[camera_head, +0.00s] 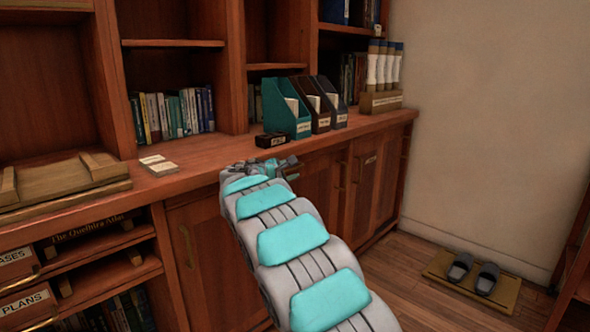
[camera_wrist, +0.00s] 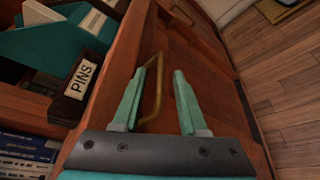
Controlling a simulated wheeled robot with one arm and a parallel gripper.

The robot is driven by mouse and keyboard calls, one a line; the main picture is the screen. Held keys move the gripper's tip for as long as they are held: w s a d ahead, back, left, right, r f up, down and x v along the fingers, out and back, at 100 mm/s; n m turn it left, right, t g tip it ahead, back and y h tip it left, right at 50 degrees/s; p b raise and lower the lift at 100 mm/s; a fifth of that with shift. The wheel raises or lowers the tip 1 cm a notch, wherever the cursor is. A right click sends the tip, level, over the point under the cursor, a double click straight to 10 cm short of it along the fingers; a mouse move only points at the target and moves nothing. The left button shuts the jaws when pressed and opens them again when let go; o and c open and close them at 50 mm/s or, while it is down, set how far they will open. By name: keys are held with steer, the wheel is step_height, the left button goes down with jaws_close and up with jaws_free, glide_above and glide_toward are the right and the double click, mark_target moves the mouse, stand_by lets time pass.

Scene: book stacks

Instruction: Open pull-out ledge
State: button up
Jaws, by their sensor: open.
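My gripper (camera_head: 277,166) is at the front edge of the wooden counter (camera_head: 215,158), just below the small black box. In the wrist view my gripper (camera_wrist: 162,72) is open, with its two teal fingers apart and pointing at the reddish wood front. A curved brass handle (camera_wrist: 158,88) shows between the fingers, closer to the left one. I cannot tell whether it touches a finger. No pull-out ledge can be told apart from the cabinet front; my arm hides part of that front in the head view.
The black box (camera_head: 270,140) labelled PINS and the teal file holder (camera_head: 288,106) stand near the counter edge. Cabinet doors (camera_head: 325,187) with brass handles are below. Slippers (camera_head: 472,274) lie on a mat at right. Wooden floor between is clear.

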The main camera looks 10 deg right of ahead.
steer(key=shift+x, duration=1.35)
jaws_close()
stand_by(0.5)
